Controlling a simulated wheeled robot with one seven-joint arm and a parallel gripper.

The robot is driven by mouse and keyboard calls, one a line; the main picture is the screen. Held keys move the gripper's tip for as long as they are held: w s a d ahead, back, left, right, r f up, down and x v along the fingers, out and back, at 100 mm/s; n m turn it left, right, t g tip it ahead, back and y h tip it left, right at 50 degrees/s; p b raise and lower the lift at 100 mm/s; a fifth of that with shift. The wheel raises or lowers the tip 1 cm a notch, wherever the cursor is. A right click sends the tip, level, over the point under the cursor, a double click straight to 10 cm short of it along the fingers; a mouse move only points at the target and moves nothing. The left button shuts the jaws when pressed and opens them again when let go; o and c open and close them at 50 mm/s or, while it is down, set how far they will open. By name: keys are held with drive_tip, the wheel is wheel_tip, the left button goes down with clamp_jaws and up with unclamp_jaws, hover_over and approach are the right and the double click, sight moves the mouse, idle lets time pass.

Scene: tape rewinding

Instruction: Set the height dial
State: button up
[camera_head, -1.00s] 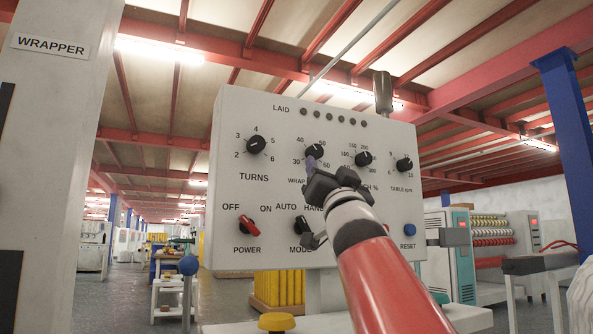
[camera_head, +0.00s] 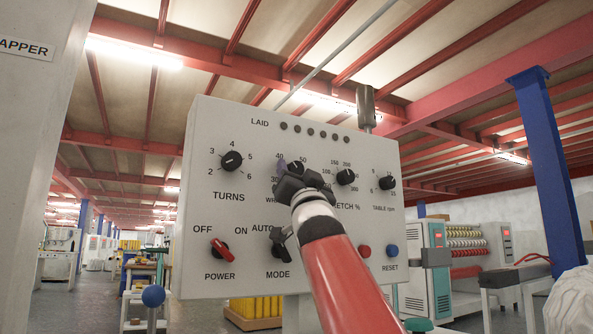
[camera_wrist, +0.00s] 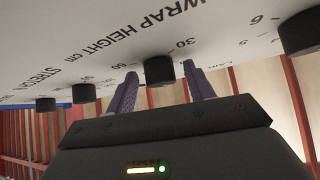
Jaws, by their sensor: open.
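The height dial (camera_wrist: 160,70) is a black knob on the white panel, marked "WRAP HEIGHT cm" in the wrist view. In the head view the dial (camera_head: 295,166) is partly hidden by my gripper (camera_head: 292,175). In the wrist view my gripper (camera_wrist: 163,76) is open, with one purple finger on each side of the dial. A gap shows between the dial and each finger. Where the dial's pointer stands is hidden.
The panel (camera_head: 205,270) also carries the turns dial (camera_head: 232,161), stretch dial (camera_head: 346,177) and table rpm dial (camera_head: 387,183). Below are the red power switch (camera_head: 222,250), the black mode switch (camera_head: 279,241), a red button (camera_head: 364,251) and the blue reset button (camera_head: 391,250).

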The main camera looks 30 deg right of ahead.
drive_tip(key=c, duration=1)
